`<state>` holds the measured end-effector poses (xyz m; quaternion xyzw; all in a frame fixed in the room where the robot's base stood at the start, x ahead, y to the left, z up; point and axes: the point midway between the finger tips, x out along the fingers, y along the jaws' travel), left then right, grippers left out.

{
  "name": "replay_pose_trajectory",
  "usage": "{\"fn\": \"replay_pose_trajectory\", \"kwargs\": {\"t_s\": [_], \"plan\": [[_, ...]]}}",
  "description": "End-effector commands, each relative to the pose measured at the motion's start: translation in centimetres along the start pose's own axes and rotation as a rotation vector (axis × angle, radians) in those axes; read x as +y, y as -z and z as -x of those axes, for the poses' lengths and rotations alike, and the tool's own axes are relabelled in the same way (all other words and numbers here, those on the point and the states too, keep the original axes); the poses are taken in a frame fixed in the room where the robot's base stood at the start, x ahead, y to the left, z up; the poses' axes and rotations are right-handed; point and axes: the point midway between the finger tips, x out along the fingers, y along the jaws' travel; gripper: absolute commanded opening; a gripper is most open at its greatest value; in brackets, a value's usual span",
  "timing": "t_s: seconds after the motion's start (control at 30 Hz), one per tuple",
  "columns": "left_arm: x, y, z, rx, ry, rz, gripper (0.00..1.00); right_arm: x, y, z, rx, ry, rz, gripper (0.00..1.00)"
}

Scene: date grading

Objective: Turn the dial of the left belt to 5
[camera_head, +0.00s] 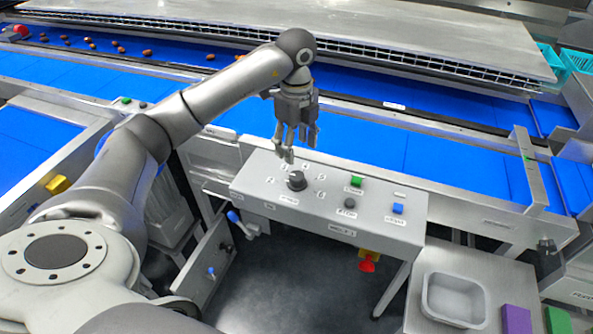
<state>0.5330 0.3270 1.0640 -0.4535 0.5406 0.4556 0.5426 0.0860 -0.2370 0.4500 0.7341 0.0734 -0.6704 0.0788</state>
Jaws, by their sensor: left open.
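A black dial (297,180) sits on the left part of a grey sloped control panel (392,236), with small number labels around it. The labels are too small to read surely, and I cannot tell which one the dial points at. My left gripper (296,152) hangs fingers-down just above and behind the dial, open and empty, apart from it. Its arm comes in from the left. The blue belt (370,145) runs behind the panel. My right gripper is not in view.
The panel also has a green button (356,182), a dark knob (349,203) and a blue button (398,208). A red-and-yellow switch (367,262) hangs below its front edge. A grey tray (453,299) stands at lower right. Dates (147,52) lie on the far belt.

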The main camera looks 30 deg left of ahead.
Motion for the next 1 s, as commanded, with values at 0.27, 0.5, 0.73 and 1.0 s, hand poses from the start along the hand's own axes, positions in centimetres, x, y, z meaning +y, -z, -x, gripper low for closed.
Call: {"fn": "replay_pose_trajectory", "kwargs": {"t_s": [0.27, 0.5, 0.73, 1.0], "plan": [[0.2, 0.1, -5.2, 0.003, -0.006, -0.002, 0.56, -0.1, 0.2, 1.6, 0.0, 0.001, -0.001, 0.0], [0.1, 0.2, -8.6, 0.004, -0.002, -0.004, 0.56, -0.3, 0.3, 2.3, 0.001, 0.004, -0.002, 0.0], [0.0, 0.2, -9.5, 0.003, 0.0, -0.005, 0.56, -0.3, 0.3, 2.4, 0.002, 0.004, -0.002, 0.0], [0.0, 0.2, -9.5, 0.004, 0.001, -0.005, 0.45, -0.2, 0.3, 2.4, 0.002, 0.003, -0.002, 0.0]]}}
